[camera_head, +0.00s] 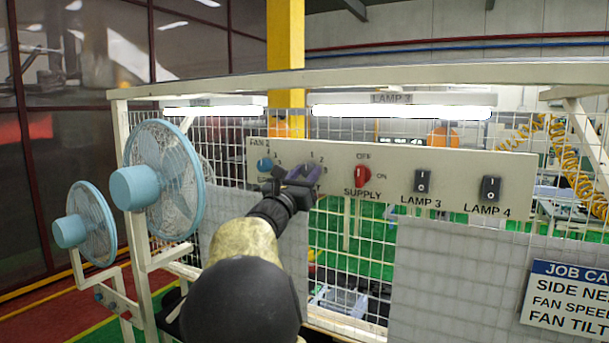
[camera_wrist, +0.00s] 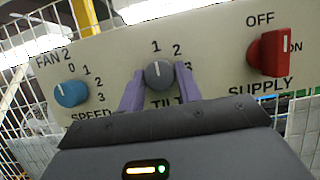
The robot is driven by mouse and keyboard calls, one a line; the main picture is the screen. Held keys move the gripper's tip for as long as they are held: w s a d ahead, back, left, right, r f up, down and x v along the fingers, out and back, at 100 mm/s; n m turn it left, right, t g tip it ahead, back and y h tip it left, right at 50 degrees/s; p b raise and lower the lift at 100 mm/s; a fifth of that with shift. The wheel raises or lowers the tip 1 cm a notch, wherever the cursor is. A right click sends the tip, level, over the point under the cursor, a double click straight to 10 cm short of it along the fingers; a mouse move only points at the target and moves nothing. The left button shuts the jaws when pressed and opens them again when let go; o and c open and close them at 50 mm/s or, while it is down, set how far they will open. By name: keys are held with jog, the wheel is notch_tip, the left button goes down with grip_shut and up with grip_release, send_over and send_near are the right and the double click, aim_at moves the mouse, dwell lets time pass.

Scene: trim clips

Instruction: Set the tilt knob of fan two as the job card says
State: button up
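The grey tilt knob (camera_wrist: 159,75) is on the pale panel (camera_wrist: 215,62), under the marks 1, 2 and 3. Its white line points up, towards the 1. My gripper (camera_wrist: 160,88) has one purple finger on each side of this knob, with no clear gap, and looks shut on it. In the head view my gripper (camera_head: 297,174) is at the panel and hides most of the knob. The job card (camera_head: 564,298) is cut off at the right edge; "FAN TILT" shows but its value is out of view. Two blue fans (camera_head: 172,170) (camera_head: 90,222) stand at the left.
The blue speed knob (camera_wrist: 70,93) is left of the tilt knob. The red supply knob (camera_wrist: 268,53) is close on the right. Black switches for lamp 3 (camera_head: 422,181) and lamp 4 (camera_head: 490,189) are farther right. Wire mesh (camera_head: 340,225) is behind the panel.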

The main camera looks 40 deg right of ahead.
jog(key=shift+f+m+g+b, duration=0.1)
jog(key=shift+m+g+b, duration=0.3)
jog(key=shift+b, duration=0.25)
jog(key=shift+f+m+g+h+b, duration=0.1)
jog(key=shift+m+g+h+b, duration=0.25)
jog(key=shift+m+b, duration=0.45)
jog(key=m+g+b, duration=0.1)
jog(key=m+b, duration=0.1)
jog(key=m, duration=0.1)
jog(key=shift+w+g+b, duration=0.1)
jog(key=shift+g+b, duration=0.15)
jog(key=shift+b, duration=0.1)
jog(key=m+g, duration=0.1)
jog(key=m, duration=0.1)
jog(key=m+g+b, duration=0.1)
jog(key=m, duration=0.1)
jog(key=m+b, duration=0.1)
jog(key=m, duration=0.1)
jog(key=shift+w+a+r+g, duration=0.15)
jog(key=shift+r+g, duration=0.1)
jog(key=shift+g, duration=0.15)
jog(key=shift+m+g, duration=0.4)
jog(key=shift+m, duration=0.1)
jog(key=shift+r, duration=0.1)
jog(key=o, duration=1)
jog(key=shift+c, duration=0.2)
